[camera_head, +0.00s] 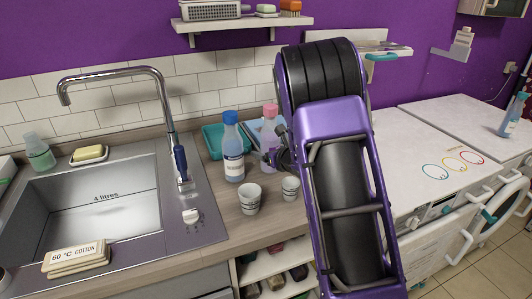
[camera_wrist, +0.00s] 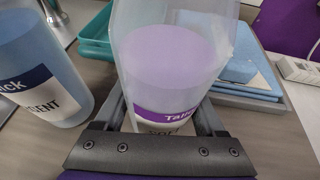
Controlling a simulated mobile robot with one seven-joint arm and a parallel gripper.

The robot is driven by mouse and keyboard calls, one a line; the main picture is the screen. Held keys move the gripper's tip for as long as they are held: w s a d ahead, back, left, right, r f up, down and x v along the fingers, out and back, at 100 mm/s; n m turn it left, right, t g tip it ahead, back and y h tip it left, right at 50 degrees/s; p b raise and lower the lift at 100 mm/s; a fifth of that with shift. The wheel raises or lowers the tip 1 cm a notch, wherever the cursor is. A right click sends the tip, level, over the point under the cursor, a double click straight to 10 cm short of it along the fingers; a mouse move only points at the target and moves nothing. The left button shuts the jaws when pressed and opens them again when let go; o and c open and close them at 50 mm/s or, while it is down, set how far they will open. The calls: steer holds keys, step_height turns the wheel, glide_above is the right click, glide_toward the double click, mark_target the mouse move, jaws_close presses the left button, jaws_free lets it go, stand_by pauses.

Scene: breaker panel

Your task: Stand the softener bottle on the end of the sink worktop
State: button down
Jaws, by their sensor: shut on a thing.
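The softener bottle, translucent with a pink cap (camera_head: 270,110), is upright near the right end of the sink worktop (camera_head: 228,218). My gripper (camera_head: 273,157) reaches it from the right and is shut on it. In the wrist view the softener bottle (camera_wrist: 172,62) shows lilac contents and a purple label band, with my gripper's fingers (camera_wrist: 165,112) on both sides. Its base is hidden, so I cannot tell whether it touches the worktop.
A blue-capped detergent bottle (camera_head: 232,150) stands close left of it. Two patterned cups (camera_head: 249,199) stand in front. A teal tray (camera_head: 211,140) and blue folded cloths (camera_wrist: 240,70) lie behind. The sink (camera_head: 100,205) is left; white machines (camera_head: 425,160) stand right.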

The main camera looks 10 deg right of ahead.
jaws_free()
steer(key=v, duration=1.2)
steer(key=shift+r, duration=0.15)
